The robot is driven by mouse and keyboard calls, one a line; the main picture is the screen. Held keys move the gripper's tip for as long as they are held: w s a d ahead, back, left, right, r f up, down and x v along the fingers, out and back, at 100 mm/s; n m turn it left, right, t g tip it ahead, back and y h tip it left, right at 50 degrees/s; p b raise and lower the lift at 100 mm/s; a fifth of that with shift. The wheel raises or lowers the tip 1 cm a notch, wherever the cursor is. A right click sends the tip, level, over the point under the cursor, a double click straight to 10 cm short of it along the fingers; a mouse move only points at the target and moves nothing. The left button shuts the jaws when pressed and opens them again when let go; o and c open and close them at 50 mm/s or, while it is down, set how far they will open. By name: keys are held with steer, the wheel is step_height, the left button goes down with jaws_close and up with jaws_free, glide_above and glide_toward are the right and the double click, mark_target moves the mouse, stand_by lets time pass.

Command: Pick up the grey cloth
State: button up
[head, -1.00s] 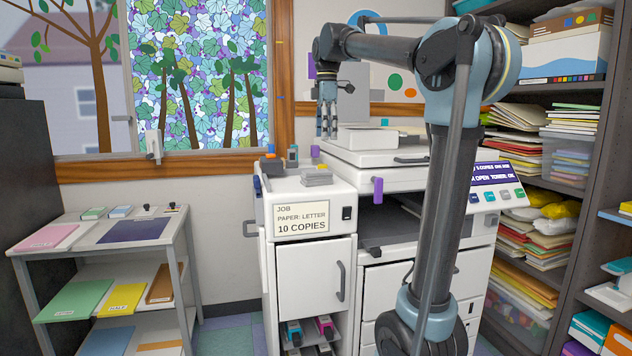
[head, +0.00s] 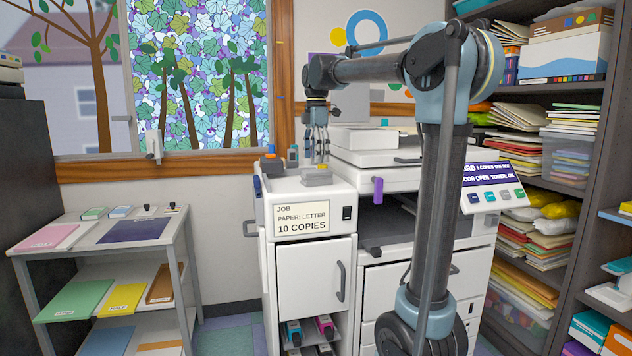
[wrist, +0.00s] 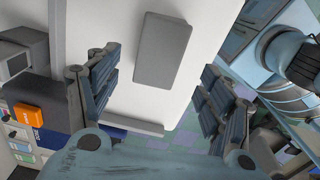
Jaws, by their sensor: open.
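The grey cloth (head: 317,178) looks like a small flat folded block on top of the white cabinet at the copier's left. In the wrist view the cloth (wrist: 163,50) is a grey rectangle on the white top, seen between and beyond the two fingers. My gripper (head: 318,161) points down just above the cloth in the head view. It is open and empty, with fingers spread wide on both sides in the wrist view (wrist: 158,72). I cannot tell the exact gap between the fingertips and the cloth.
The white cabinet top (head: 285,188) is narrow. A low shelf (head: 170,232) stands further left.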

mark_target(317, 171)
steer(key=shift+w+f, duration=0.1)
steer(key=shift+f, duration=3.55)
steer(key=c, duration=1.1)
steer(key=shift+r, duration=0.1)
steer(key=shift+c, duration=0.2)
step_height(317, 171, up, 10)
steer(key=shift+f, duration=0.1)
steer(key=o, duration=0.5)
steer(key=c, duration=0.4)
